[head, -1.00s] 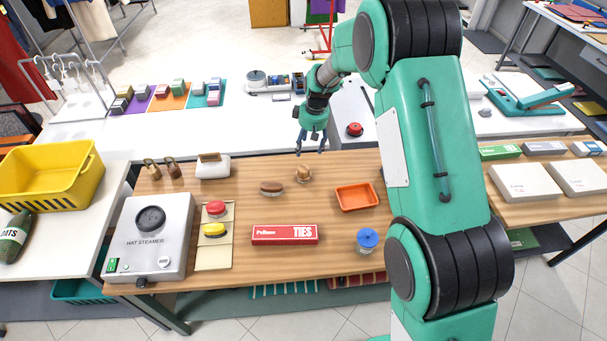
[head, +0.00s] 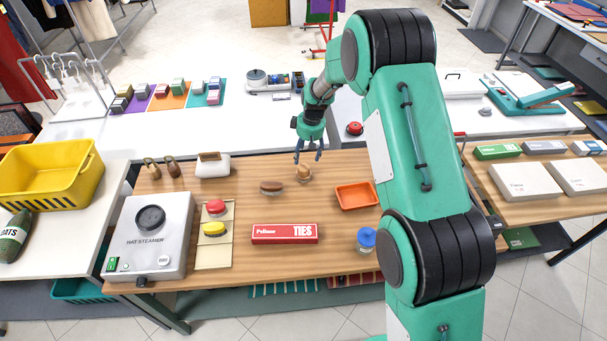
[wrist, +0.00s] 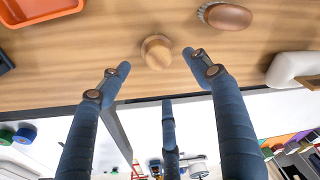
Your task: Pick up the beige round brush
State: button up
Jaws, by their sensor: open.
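The beige round brush (head: 303,173) stands on the wooden table, with a rounded wooden top. In the wrist view the round brush (wrist: 156,52) lies just beyond my fingertips, roughly midway between them. My gripper (head: 308,156) is open and empty, with its fingers pointing down just above and behind the brush in the head view. In the wrist view my gripper's fingers (wrist: 158,75) are spread wide. The brush appears apart from the fingers.
A brown oval brush (head: 271,187) lies left of the round brush. An orange tray (head: 356,196) is to the right, and a red TIES box (head: 284,234) lies nearer the front.

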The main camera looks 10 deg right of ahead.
aim_at(304, 167)
jog(key=shift+w+a+f, duration=0.1)
jog(key=shift+w+f, duration=0.05)
jog(key=shift+f, duration=1.05)
jog(key=shift+w+a+f, duration=0.1)
jog(key=shift+w+f, duration=0.05)
jog(key=shift+f, duration=1.05)
jog(key=shift+f, duration=0.1)
jog(key=shift+w+a+f+b, duration=0.1)
jog(key=shift+w+f+b, duration=0.1)
jog(key=shift+f, duration=1.05)
jog(key=shift+w+a+f+b, duration=0.1)
jog(key=shift+w+f+b, duration=0.05)
jog(key=shift+f, duration=1.05)
jog(key=c, duration=1.3)
